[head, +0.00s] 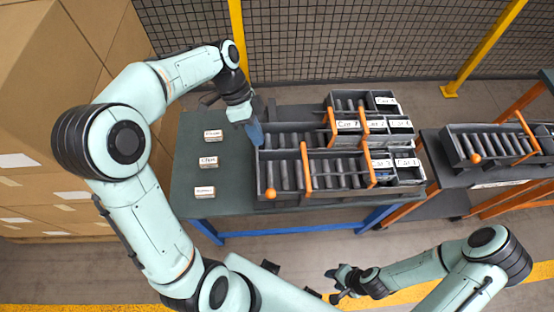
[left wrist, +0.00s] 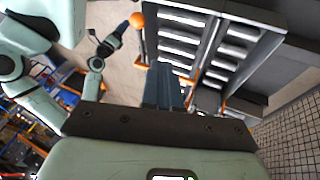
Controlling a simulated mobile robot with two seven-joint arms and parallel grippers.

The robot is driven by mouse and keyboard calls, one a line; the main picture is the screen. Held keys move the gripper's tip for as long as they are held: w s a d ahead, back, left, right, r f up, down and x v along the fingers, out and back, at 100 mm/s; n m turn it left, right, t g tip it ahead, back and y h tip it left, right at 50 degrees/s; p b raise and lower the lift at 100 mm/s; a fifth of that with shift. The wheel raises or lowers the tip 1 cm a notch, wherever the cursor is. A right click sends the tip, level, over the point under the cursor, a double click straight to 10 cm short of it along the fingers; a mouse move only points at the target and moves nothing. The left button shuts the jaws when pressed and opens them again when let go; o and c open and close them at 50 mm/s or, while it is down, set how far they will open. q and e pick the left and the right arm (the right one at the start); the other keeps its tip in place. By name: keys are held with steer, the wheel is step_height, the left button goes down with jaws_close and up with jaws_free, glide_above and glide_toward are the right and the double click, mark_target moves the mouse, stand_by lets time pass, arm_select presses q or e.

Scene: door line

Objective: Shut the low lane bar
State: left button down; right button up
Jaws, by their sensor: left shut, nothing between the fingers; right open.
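The roller lanes stand on the dark table (head: 235,205). The front lane (head: 340,198) has an orange bar (head: 306,168) standing across its rollers and an orange ball knob (head: 270,193) at its front left corner. I cannot tell for certain which bar is the low lane bar. The knob also shows in the left wrist view (left wrist: 137,20). My left gripper (head: 256,134) is shut and empty at the left end of the lanes, and its fingers show in the left wrist view (left wrist: 164,86). My right gripper (head: 338,284) is open and empty, in front of the table and away from the lanes.
More orange bars (head: 332,127) stand at the labelled bins (head: 384,102) on the right. Several small labelled blocks (head: 208,162) lie on the table's left. A second roller lane (head: 490,148) stands at right. Cartons (head: 45,110) are stacked left; a mesh fence (head: 340,40) runs behind.

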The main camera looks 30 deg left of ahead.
arm_select(q)
steer(key=x, duration=1)
steer(key=shift+s+d+f+b, duration=0.15)
steer(key=shift+s+b, duration=0.25)
steer(key=shift+s+d+f, duration=0.2)
steer(key=shift+s, duration=0.25)
steer(key=shift+s+d+f, duration=0.25)
steer(key=shift+s, duration=0.25)
steer(key=shift+s+d+f, duration=0.2)
steer(key=shift+s+f, duration=0.1)
steer(key=shift+s, duration=0.1)
